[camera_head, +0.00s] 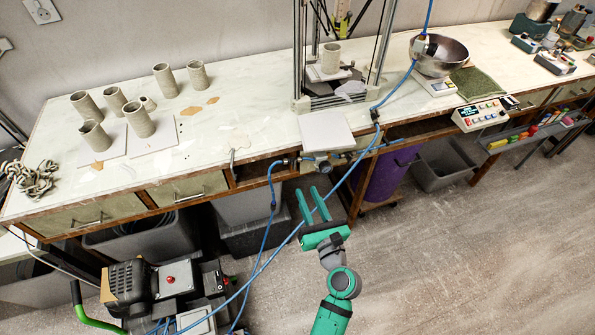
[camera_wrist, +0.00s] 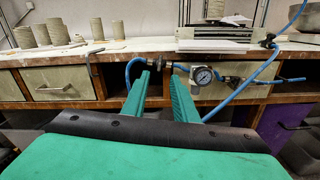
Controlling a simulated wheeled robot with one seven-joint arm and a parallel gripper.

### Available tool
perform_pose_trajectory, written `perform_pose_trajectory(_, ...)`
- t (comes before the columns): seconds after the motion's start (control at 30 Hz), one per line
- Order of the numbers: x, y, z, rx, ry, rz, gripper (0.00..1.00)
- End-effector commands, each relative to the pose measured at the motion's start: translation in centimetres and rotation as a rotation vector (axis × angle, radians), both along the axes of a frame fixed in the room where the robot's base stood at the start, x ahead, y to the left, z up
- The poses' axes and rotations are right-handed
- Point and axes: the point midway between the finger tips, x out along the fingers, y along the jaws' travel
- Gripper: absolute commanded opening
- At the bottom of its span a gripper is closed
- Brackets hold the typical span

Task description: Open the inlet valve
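My gripper (camera_head: 310,190) is open and empty in front of the bench edge; its two green fingers also show apart in the wrist view (camera_wrist: 160,82). Beyond the fingertips, an air line with dark fittings (camera_wrist: 232,81) and a round pressure gauge (camera_wrist: 203,76) runs along the bench front. The gauge is just right of the right finger. The fingers hide part of the line. A blue hose (camera_wrist: 133,70) joins it at the left. Another small fitting (camera_head: 375,116) with blue hose sits at the bench edge. I cannot tell which fitting is the inlet valve, or its handle position.
The workbench (camera_head: 255,115) carries several clay cylinders (camera_head: 139,119) at the left and a metal-framed press (camera_head: 340,75). A blue hose (camera_head: 262,268) crosses near my gripper. A compressor-like machine (camera_head: 150,285) stands at lower left. Floor (camera_head: 450,250) at right is clear.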

Motion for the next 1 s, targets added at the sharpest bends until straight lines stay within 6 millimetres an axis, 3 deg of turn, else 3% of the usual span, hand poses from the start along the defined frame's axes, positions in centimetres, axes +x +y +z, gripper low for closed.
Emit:
perform_pose_trajectory(0.5,7.9,2.6,0.0,-0.005,-0.002,0.0,0.26)
perform_pose_trajectory(0.7,9.2,3.1,0.0,-0.007,-0.001,-0.001,0.26)
perform_pose_trajectory(1.0,9.4,3.2,0.0,-0.006,-0.001,0.0,0.26)
